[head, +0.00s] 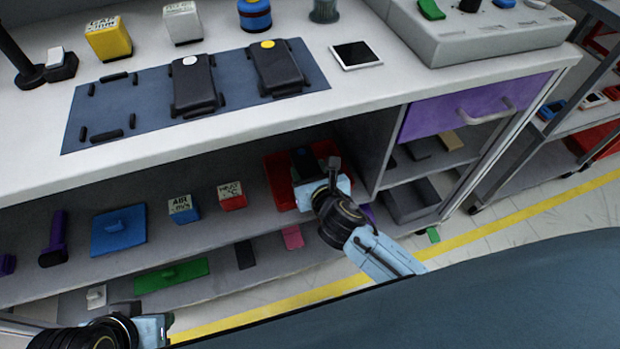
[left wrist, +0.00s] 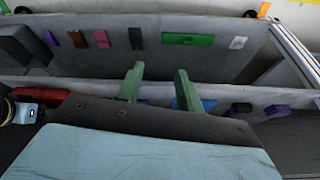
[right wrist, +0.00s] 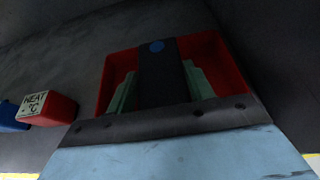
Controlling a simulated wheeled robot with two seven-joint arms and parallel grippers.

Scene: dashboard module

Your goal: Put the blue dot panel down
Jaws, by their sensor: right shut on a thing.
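The blue dot panel is a dark, flat piece with a blue dot near its far end; it shows in the right wrist view (right wrist: 160,75) and, small, in the head view (head: 303,160). My right gripper (head: 318,182) is shut on it, with a green finger at each side in the right wrist view (right wrist: 158,92). The panel is over or inside the red bin (head: 277,180) on the upper shelf; I cannot tell whether it touches the bin's floor. My left gripper (left wrist: 158,88) is open and empty, in front of the shelves, and shows at the head view's lower left corner (head: 152,328).
Red (head: 231,196) and blue (head: 183,208) labelled boxes stand left of the bin, then a blue lidded piece (head: 118,230). The worktop (head: 220,28) overhangs the shelf. It carries a dark mat (head: 140,118) with two panels, one white-dotted, one yellow-dotted. A divider stands right of the bin.

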